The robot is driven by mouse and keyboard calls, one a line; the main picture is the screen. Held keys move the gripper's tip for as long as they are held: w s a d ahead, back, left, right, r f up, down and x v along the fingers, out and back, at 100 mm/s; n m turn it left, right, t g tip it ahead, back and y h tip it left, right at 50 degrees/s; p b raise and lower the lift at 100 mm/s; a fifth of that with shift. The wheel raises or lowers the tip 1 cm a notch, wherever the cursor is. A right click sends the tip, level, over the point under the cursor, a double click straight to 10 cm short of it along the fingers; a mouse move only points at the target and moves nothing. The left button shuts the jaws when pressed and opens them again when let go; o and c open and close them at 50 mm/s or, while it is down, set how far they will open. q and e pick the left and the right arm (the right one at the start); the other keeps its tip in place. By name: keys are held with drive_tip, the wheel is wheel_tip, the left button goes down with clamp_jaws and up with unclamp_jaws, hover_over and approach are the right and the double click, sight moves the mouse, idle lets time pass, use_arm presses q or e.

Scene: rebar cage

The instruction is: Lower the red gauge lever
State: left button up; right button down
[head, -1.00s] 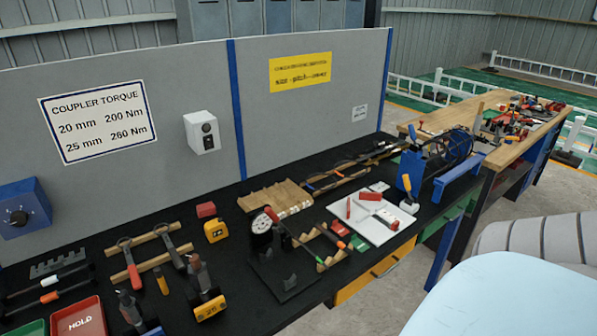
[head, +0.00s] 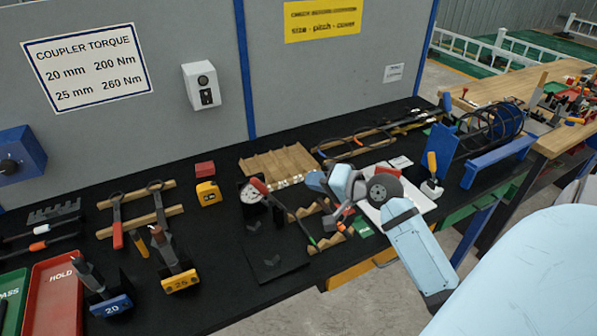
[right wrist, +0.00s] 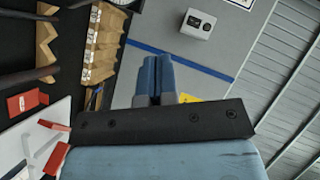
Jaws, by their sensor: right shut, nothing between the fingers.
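A sliver of white at that view's top edge may be the dial. My left gripper is not in view.
Notched wooden blocks (head: 276,165) lie behind the gauge, and a yellow tape measure (head: 208,193) lies to its left. A white board (head: 420,205) lies partly hidden behind my right arm. A grey panel (head: 320,80) rises behind the bench.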

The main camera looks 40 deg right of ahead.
drive_tip(key=w+a+f+p, duration=0.2)
drive_tip(key=w+a+f, duration=0.2)
drive_tip(key=w, duration=0.5)
drive_tip(key=shift+a, duration=0.7)
drive_tip(key=shift+w, duration=0.1)
